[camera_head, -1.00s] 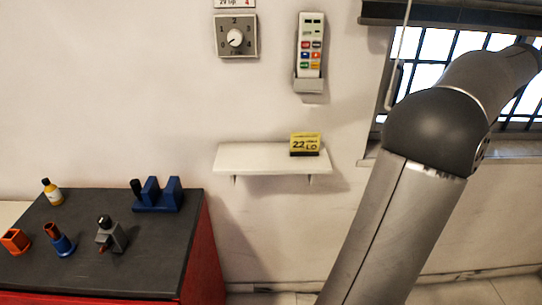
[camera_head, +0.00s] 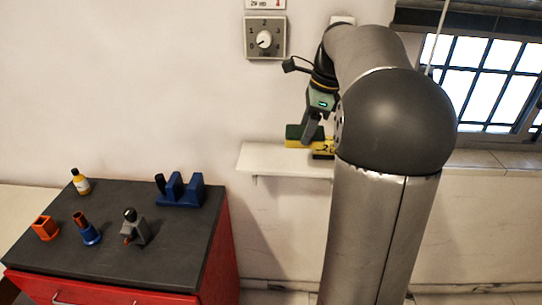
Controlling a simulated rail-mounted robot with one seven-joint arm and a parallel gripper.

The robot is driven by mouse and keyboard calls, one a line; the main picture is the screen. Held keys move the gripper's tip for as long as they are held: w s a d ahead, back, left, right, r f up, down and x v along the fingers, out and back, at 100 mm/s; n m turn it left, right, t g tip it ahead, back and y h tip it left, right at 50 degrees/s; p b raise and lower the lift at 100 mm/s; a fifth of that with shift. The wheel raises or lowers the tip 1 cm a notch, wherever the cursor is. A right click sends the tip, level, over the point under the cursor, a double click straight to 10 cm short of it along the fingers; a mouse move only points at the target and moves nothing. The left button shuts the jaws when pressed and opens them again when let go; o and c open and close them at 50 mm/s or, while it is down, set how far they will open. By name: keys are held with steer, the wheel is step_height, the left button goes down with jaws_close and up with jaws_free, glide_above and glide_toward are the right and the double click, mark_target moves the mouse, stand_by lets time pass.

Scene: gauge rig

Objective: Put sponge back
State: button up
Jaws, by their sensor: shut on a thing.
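The sponge (camera_head: 293,139), dark green on top and yellow below, is in the head view at the white wall shelf (camera_head: 265,158). My gripper (camera_head: 308,139) points down and is shut on the sponge. The fingers cover part of it, and I cannot tell whether its underside touches the shelf. The black and yellow gauge block (camera_head: 321,154) stands on the shelf just right of and in front of the sponge, partly hidden by my arm.
A dial box (camera_head: 265,38) is on the wall above. A dark-topped red cabinet (camera_head: 190,255) at left carries a yellow bottle (camera_head: 81,182), an orange holder (camera_head: 45,228), a blue holder (camera_head: 90,234), a grey tool (camera_head: 134,228) and a blue rack (camera_head: 180,190). The shelf's left part is clear.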

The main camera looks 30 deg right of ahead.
steer(key=w+a+f+p, duration=0.1)
steer(key=w+f, duration=0.2)
steer(key=w, duration=0.1)
steer(key=w+a+f+p, duration=0.1)
steer(key=w+f, duration=0.1)
steer(key=w, duration=0.2)
steer(key=w+a+f+p, duration=0.1)
steer(key=w+f, duration=0.2)
steer(key=w, duration=0.1)
steer(key=shift+w+a+f, duration=0.2)
steer(key=shift+w+f, duration=0.15)
steer(key=shift+w+a+f, duration=0.1)
steer(key=shift+w+f, duration=0.15)
steer(key=shift+f, duration=0.1)
steer(key=x, duration=0.2)
steer(key=p+x, duration=0.1)
steer(key=shift+d+f, duration=0.35)
steer(key=shift+f, duration=0.1)
steer(key=o, duration=0.9)
